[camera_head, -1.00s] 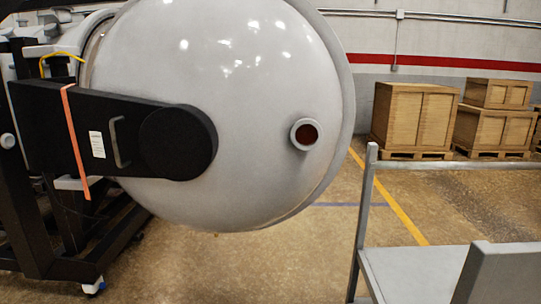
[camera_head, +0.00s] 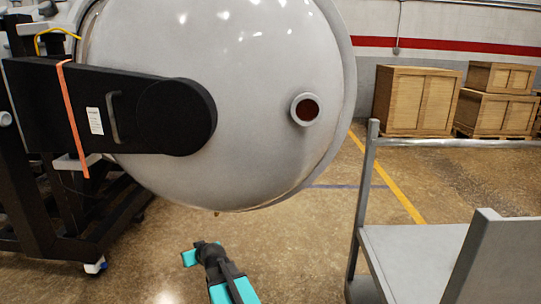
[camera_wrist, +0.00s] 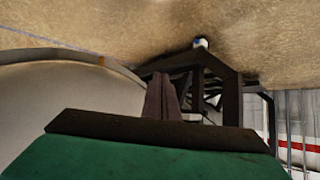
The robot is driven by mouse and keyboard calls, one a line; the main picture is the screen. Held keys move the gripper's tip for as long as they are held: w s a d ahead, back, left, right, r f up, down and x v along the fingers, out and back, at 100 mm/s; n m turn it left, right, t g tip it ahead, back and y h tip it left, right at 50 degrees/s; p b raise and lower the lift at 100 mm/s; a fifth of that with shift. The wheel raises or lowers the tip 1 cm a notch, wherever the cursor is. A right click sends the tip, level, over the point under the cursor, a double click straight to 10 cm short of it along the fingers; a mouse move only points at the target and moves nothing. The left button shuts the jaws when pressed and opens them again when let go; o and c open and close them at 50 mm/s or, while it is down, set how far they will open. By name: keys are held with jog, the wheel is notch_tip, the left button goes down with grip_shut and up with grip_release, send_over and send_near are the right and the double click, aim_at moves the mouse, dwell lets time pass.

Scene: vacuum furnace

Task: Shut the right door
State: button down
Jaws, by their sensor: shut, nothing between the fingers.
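The furnace door (camera_head: 245,110) is a large pale grey dome with a rim and a round port. It hangs on a black hinge arm (camera_head: 60,105) with a handle, label and orange strap. No furnace body shows behind the dome's right side, where floor and wall are visible. My gripper (camera_head: 205,247) is low in front of the door, below its bottom edge in the picture and seemingly apart from it. In the wrist view my gripper (camera_wrist: 162,98) shows closed dark fingers. That view is upside down, with the pale door (camera_wrist: 70,100) at left.
A black wheeled frame (camera_head: 65,240) stands at left. A grey metal cart (camera_head: 410,245) with an upright rail is close at right. Wooden crates (camera_head: 415,100) stand by the far wall. Open floor lies between the frame and the cart.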

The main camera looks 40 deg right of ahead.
aim_at(269, 124)
jog(key=s+d+r+m+t+h+b, duration=0.1)
jog(key=d+r+t+h, duration=0.1)
jog(key=d+r, duration=0.75)
jog(key=d+r+m+t+h+b, duration=0.15)
jog(key=d+r, duration=0.45)
jog(key=r, duration=0.7)
jog(key=s+d+r+m+h+b, duration=0.1)
jog(key=s+d+r+h, duration=0.1)
jog(key=s+d+r, duration=0.4)
jog(key=s+d+r+m+t+h+b, duration=0.1)
jog(key=s+d+r+h+b, duration=0.1)
jog(key=s+d+r, duration=0.5)
notch_tip(269, 124, up, 6)
jog(key=shift+s+d+f+h, duration=0.1)
jog(key=shift+s+d+h, duration=0.2)
jog(key=shift+h, duration=0.35)
jog(key=shift+w, duration=0.1)
jog(key=shift+b+x, duration=0.4)
jog(key=shift+x, duration=6.5)
